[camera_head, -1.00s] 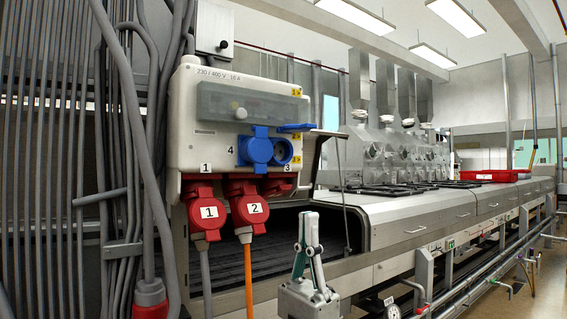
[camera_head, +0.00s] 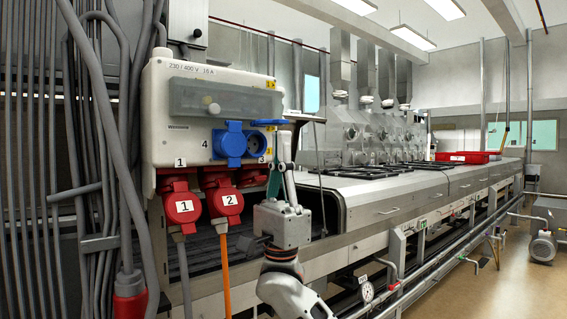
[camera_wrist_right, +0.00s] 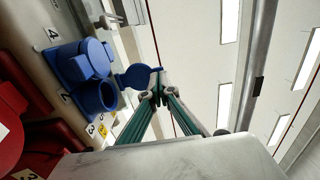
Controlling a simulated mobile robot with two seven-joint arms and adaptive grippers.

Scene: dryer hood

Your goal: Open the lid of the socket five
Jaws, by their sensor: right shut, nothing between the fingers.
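A white socket box (camera_head: 215,72) shows at left in the head view. It carries a blue socket with a round cover beside the number 4 (camera_head: 230,145). To its right is another blue socket (camera_head: 257,146), its number unreadable, with a blue lid (camera_head: 270,122) standing out from its top. In the wrist view this socket (camera_wrist_right: 97,97) shows its round opening, and the lid (camera_wrist_right: 138,77) is swung away from it. My right gripper (camera_head: 284,138) is shut and empty, pointing up just beside the lid. In the wrist view its fingertips (camera_wrist_right: 157,96) are close to the lid; contact is unclear.
Red plugs one (camera_head: 181,207) and two (camera_head: 225,201) hang below the box with their cables. A third red socket is partly hidden behind my gripper. Grey pipes (camera_head: 60,160) fill the left side. A long metal machine (camera_head: 390,190) runs back to the right.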

